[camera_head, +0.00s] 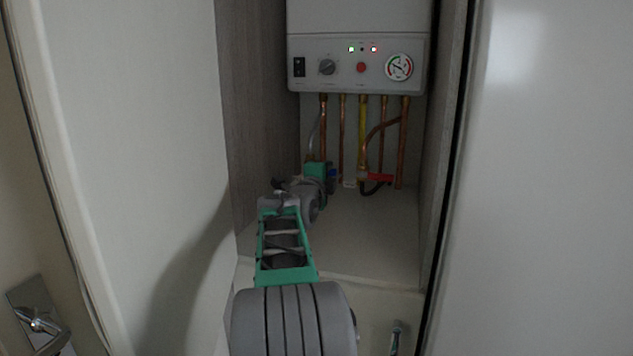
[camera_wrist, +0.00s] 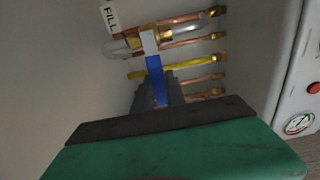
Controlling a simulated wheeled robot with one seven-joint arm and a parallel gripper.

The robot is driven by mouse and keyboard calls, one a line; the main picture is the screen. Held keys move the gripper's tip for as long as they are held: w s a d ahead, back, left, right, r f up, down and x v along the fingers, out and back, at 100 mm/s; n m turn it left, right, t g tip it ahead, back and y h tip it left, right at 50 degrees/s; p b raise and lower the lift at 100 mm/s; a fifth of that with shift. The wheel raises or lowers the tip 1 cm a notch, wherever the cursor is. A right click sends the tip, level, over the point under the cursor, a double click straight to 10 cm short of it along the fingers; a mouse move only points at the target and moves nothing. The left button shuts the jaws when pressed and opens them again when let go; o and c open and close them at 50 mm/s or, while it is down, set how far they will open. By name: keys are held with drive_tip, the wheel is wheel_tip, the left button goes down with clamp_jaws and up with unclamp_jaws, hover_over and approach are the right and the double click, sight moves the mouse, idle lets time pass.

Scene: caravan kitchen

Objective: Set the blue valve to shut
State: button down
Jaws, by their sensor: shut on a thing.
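The blue valve's lever (camera_wrist: 155,73) shows in the wrist view, with a pale end at a brass fitting (camera_wrist: 150,40) on the uppermost pipe. In this view the lever runs across the line of that pipe. My gripper (camera_wrist: 165,98) is shut on the lever's lower end, and its dark fingers partly hide it. In the head view my gripper (camera_head: 326,172) is low inside the cabinet at the foot of the pipes. Only a small patch of the blue lever (camera_head: 332,173) shows there beside it.
A red lever (camera_head: 380,177) sits right of my gripper among copper pipes (camera_head: 403,140) and a yellow pipe (camera_head: 363,130). The boiler (camera_head: 357,65) with its gauge hangs above. Cabinet side walls stand close on both sides. A FILL tag (camera_wrist: 110,17) hangs near the brass fitting.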

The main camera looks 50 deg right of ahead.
drive_tip(key=shift+f, duration=0.25)
drive_tip(key=c, duration=1.8)
unclamp_jaws()
drive_tip(key=o, duration=0.4)
drive_tip(key=shift+r, duration=0.15)
drive_tip(key=shift+o, duration=0.2)
drive_tip(key=shift+a, duration=0.1)
drive_tip(key=v, duration=0.7)
drive_tip(key=shift+s+a, duration=0.15)
drive_tip(key=shift+a, duration=0.2)
